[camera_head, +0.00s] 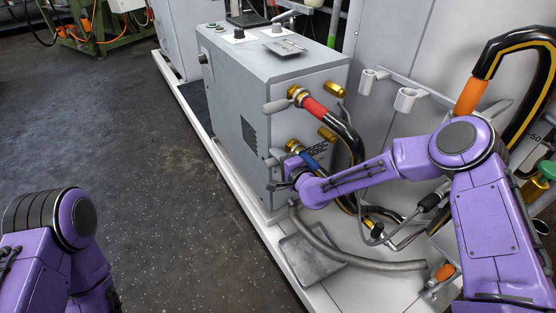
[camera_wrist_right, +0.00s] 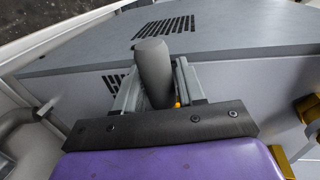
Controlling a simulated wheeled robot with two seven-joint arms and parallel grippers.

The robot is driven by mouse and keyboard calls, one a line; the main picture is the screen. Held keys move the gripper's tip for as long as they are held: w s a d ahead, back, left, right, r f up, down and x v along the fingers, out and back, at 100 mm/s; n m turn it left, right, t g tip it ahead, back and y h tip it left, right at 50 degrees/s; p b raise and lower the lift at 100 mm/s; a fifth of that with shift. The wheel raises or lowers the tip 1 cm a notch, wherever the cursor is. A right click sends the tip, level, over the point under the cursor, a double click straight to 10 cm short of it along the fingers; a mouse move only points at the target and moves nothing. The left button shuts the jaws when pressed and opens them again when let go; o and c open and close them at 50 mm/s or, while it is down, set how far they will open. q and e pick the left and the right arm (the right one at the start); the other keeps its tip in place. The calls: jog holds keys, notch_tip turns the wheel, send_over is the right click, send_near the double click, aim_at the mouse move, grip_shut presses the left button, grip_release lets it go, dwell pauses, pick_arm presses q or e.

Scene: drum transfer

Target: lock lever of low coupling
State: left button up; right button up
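The low coupling (camera_head: 293,146) is a brass fitting on the front of the grey cabinet, with a blue-banded hose (camera_head: 312,160) on it. Its lever (camera_head: 275,157) has a grey, rounded handle. My right gripper (camera_head: 281,180) is at this lever, just below the handle in the head view. In the right wrist view the lever handle (camera_wrist_right: 153,72) stands between the two fingers of my right gripper (camera_wrist_right: 160,80). A narrow gap shows beside it, so the fingers look open around it. Of my left arm only purple links show; its gripper is out of view.
The upper coupling (camera_head: 298,92) with a red-banded hose (camera_head: 315,107) and its own grey lever (camera_head: 275,106) sits above. A grey bent pipe (camera_head: 350,258) and a flat grey plate (camera_head: 310,258) lie on the white platform below.

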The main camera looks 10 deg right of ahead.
jog(key=shift+o, duration=0.8)
jog(key=p+v, duration=0.1)
jog(key=v, duration=0.9)
jog(key=shift+s, duration=0.25)
jog(key=shift+d+r, duration=0.1)
